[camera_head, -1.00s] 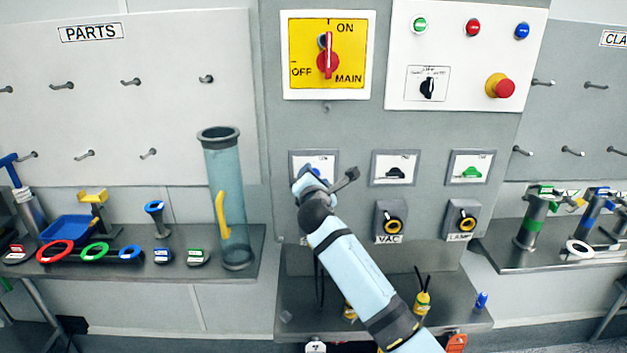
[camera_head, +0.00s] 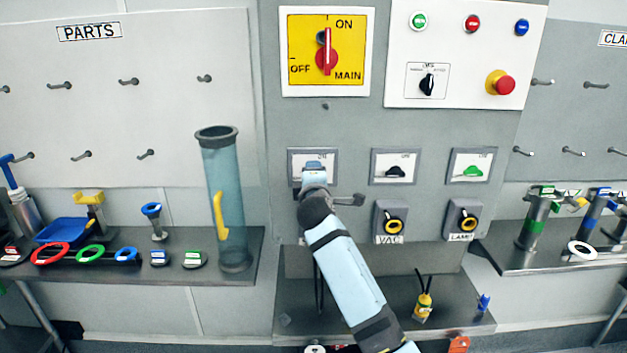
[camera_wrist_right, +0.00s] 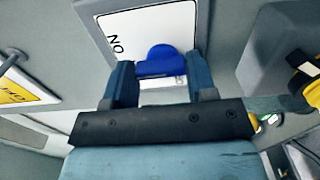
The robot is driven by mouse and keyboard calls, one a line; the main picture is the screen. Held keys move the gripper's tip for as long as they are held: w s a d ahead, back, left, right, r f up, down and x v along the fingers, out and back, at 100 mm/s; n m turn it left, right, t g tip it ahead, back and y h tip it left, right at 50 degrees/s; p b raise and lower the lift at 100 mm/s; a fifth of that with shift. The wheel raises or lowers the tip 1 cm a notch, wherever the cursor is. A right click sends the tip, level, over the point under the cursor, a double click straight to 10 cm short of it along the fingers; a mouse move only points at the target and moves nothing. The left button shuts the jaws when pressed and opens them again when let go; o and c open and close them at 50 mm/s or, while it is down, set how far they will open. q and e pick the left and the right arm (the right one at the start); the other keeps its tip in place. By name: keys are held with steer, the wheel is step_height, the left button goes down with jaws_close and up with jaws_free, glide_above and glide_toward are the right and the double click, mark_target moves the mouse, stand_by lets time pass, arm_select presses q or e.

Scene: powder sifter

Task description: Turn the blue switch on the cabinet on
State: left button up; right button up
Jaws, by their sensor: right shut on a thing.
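The blue switch sits on a white plate in a grey frame (camera_head: 336,166), the leftmost of three on the grey cabinet. In the right wrist view its rounded blue knob (camera_wrist_right: 162,60) shows between the two finger tips, with "ON" lettering beside it on the plate. My right gripper (camera_head: 314,174) is at this switch, shut on its knob; it also shows in the right wrist view (camera_wrist_right: 161,82). In the head view the gripper hides most of the knob, so I cannot tell its exact angle. My left gripper is not in view.
A black switch (camera_head: 395,172) and a green switch (camera_head: 473,171) are to the right. Below them, yellow-ringed sockets (camera_head: 393,225) stick out. The yellow main switch (camera_head: 326,52) is above. A tall clear tube (camera_head: 226,200) stands on the left shelf.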

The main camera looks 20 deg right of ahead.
stand_by(0.5)
steer(key=o, duration=0.9)
steer(key=b+v, duration=0.2)
steer(key=v, duration=1.2)
steer(key=shift+w, duration=0.1)
